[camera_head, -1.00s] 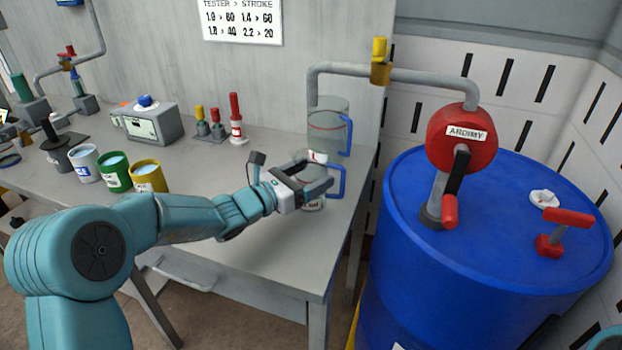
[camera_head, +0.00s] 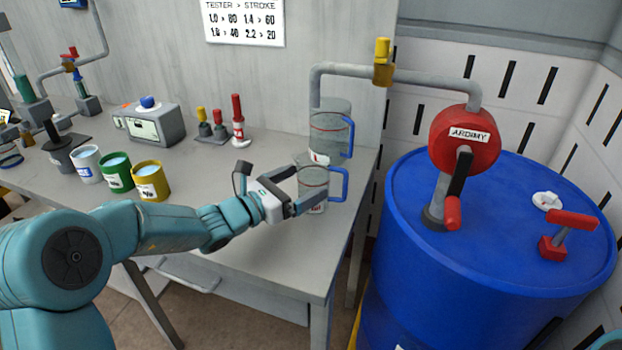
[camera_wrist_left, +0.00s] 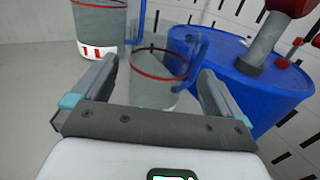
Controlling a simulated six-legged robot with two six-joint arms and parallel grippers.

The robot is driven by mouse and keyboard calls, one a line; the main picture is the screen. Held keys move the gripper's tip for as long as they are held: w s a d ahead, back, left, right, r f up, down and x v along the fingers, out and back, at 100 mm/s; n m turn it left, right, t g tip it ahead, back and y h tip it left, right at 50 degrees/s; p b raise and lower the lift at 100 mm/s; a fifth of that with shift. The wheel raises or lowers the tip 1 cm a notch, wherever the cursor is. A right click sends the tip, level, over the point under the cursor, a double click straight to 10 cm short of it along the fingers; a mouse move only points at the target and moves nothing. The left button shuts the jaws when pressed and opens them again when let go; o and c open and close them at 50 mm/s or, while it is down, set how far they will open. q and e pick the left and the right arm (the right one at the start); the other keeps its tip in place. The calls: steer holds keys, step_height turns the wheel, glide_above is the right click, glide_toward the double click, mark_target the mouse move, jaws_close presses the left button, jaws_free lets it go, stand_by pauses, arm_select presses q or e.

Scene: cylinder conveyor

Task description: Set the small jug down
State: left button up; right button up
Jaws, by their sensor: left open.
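The small jug (camera_head: 314,176), clear with a red line and a blue handle on its right, stands upright on the table near its right end. It also shows in the left wrist view (camera_wrist_left: 158,90). My left gripper (camera_head: 302,190) is open, with a finger on either side of the small jug's near part. In the wrist view, gaps show between the jug and both fingers (camera_wrist_left: 155,98). Its lower part is partly hidden by the near finger in the head view. My right gripper is out of view.
A larger clear jug (camera_head: 327,133) stands just behind, under the pipe (camera_head: 410,77). A blue drum (camera_head: 400,240) with a red crank pump (camera_head: 463,138) stands to the right. White, green and yellow cups (camera_head: 152,182) stand on the table (camera_head: 215,178) at left.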

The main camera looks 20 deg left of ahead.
arm_select(q)
steer(key=v, duration=0.8)
steer(key=shift+s+a, duration=0.1)
steer(key=shift+s, duration=0.1)
